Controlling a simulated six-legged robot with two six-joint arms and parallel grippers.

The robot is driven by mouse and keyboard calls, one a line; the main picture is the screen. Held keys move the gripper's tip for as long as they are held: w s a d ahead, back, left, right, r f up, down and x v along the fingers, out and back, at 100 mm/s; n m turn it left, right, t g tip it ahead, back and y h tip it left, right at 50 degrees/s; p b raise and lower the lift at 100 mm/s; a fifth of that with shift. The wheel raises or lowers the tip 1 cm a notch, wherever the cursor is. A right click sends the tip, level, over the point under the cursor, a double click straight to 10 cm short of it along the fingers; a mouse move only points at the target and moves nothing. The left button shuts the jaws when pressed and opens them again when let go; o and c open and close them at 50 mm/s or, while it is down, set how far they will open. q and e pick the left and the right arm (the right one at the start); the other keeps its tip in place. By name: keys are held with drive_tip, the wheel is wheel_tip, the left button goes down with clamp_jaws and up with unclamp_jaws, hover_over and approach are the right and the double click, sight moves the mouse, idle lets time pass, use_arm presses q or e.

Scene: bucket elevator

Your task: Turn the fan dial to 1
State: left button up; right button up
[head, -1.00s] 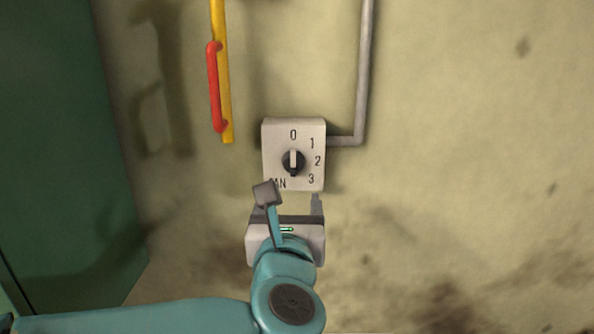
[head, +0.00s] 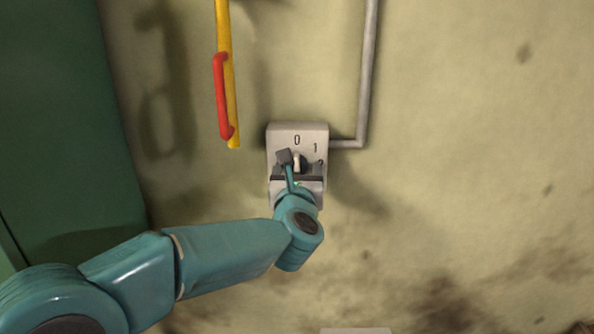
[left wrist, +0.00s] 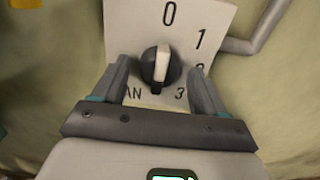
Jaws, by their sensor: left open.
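The fan dial box (head: 285,133) is a pale plate on the wall, marked 0, 1, 2 and 3 down its right side. Its dark round knob (left wrist: 151,70) has a white pointer bar, which points up toward 0. In the left wrist view the plate (left wrist: 121,32) also shows the 0, 1 and 3 marks, with the 2 partly hidden. My left gripper (left wrist: 160,76) is open, with one finger on each side of the knob and gaps between. In the head view my left gripper (head: 295,165) covers the plate's lower part. My right gripper is not in view.
A grey conduit (head: 368,70) runs up from the box's right side. A yellow bar (head: 224,30) with a red handle (head: 220,95) hangs at upper left. A green panel (head: 55,120) stands at far left. The wall right of the conduit is clear.

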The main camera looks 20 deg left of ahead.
use_arm(q)
drive_tip(key=shift+s+r, duration=0.1)
drive_tip(key=shift+s, duration=0.05)
drive_tip(key=c, duration=1)
drive_tip(key=shift+c, duration=0.2)
drive_tip(key=shift+m+b, duration=0.65)
drive_tip(key=shift+m, duration=0.15)
drive_tip(key=shift+m+b, duration=0.45)
drive_tip(key=shift+m, duration=0.75)
drive_tip(key=m, duration=0.4)
drive_tip(key=shift+m, duration=0.3)
drive_tip(key=o, duration=1)
